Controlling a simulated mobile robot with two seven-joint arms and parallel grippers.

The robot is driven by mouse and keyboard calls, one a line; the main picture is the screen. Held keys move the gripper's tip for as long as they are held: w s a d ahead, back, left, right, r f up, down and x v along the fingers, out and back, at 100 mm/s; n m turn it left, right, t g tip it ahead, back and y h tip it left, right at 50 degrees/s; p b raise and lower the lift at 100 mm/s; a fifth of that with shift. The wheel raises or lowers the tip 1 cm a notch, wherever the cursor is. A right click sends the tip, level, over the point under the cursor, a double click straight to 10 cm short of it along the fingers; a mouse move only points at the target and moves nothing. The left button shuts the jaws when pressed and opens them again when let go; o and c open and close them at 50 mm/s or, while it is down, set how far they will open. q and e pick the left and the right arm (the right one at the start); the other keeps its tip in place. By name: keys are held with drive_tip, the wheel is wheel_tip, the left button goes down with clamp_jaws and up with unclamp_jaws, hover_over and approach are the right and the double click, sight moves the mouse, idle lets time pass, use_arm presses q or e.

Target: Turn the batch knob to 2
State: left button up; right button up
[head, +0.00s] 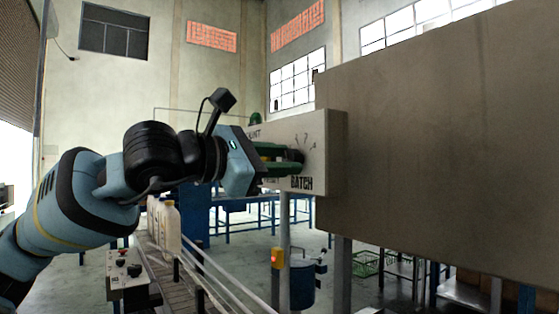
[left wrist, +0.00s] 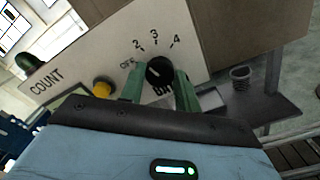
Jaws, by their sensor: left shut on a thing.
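The control box (head: 327,160) has a pale front panel lettered BATCH, with more lettering partly hidden by my gripper. In the left wrist view the black batch knob (left wrist: 158,72) sits below the marks OFF, 2, 3 and 4. Its pointer is too unclear to read. My left gripper (head: 291,158) reaches the panel from the left. Its green fingers stand on either side of the knob, and it is shut on it. In the left wrist view the gripper (left wrist: 160,80) covers part of the lettering below the knob. My right gripper is not in view.
A large grey-brown panel (head: 440,150) fills the right side. White bottles (head: 168,225) stand on a conveyor (head: 170,270) below my arm.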

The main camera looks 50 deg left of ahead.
use_arm(q)
drive_tip(key=o, duration=1)
drive_tip(key=s, duration=0.2)
drive_tip(key=s+b, duration=0.1)
drive_tip(key=s, duration=0.4)
drive_tip(key=shift+s+a+b, duration=0.35)
drive_tip(key=shift+s+b, duration=0.05)
